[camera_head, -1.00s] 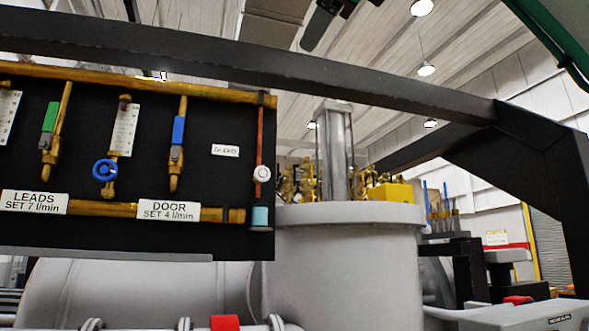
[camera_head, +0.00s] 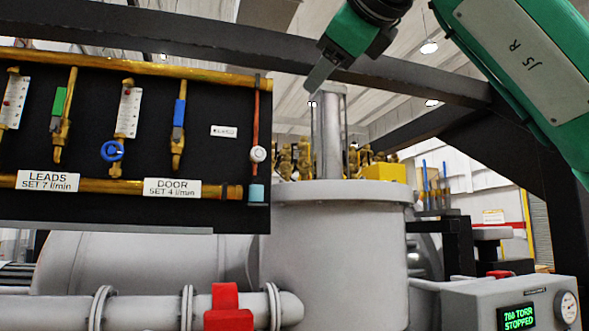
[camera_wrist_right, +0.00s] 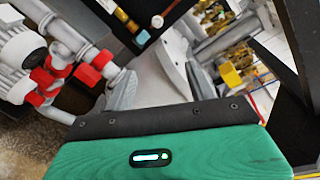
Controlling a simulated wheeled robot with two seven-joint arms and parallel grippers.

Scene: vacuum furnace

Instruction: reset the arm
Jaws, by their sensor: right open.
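My right arm, green and black, reaches in from the upper right of the head view. Its right gripper (camera_head: 322,74) points down and left, in front of the dark overhead beam (camera_head: 400,78) and above the grey vessel (camera_head: 335,240). In the right wrist view the gripper (camera_wrist_right: 163,72) shows two grey fingers spread apart, with nothing between them. My left gripper is in neither view.
A black panel (camera_head: 225,165) with brass pipes, a blue handwheel (camera_head: 111,151) and lever valves fills the left. A red valve part (camera_head: 222,297) sits on the pipe below.

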